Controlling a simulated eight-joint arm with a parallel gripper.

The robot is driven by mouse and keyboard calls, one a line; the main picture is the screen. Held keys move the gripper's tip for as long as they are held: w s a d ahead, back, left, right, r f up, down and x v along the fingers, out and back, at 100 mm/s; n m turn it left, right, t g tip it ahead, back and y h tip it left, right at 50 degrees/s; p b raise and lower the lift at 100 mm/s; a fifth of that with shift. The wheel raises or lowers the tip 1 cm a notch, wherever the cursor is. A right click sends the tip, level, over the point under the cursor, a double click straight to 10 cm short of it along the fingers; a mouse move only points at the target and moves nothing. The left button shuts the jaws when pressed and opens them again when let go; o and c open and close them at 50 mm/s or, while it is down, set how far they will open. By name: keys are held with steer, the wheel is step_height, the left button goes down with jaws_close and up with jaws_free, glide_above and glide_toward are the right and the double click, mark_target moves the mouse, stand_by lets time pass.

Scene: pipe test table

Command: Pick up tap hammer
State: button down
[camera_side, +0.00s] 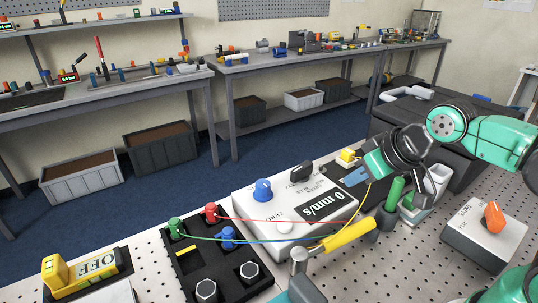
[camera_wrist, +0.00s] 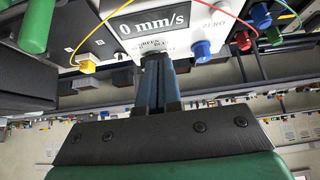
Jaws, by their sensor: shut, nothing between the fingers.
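The tap hammer (camera_side: 346,237) has a yellow handle and a grey metal head. In the side view it lies tilted at the front of the meter box, with its head toward the lower left and the far end of its handle by a dark holder. I do not make it out in the wrist view. My gripper (camera_side: 353,181) is above the right end of the meter box, behind and above the hammer and apart from it. In the wrist view its two blue fingers (camera_wrist: 157,65) are together with nothing between them.
The white meter box (camera_side: 275,200) reads 0 mm/s, with red, green and yellow wires around it. A green handle (camera_side: 395,194) stands upright near the hammer's handle. A black socket block (camera_side: 215,262) lies left, and a box with an orange knob (camera_side: 485,235) right.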

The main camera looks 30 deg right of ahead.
steer(key=c, duration=0.7)
jaws_free()
steer(key=g, duration=0.7)
glide_above(300, 253)
steer(key=f, duration=0.2)
steer(key=shift+w+d+f+n, duration=0.15)
steer(key=shift+d+f+n, duration=0.15)
steer(key=shift+d+f, duration=0.1)
steer(key=shift+a+f, duration=0.2)
steer(key=shift+a, duration=0.1)
steer(key=shift+a+f, duration=0.15)
steer(key=shift+f, duration=2.7)
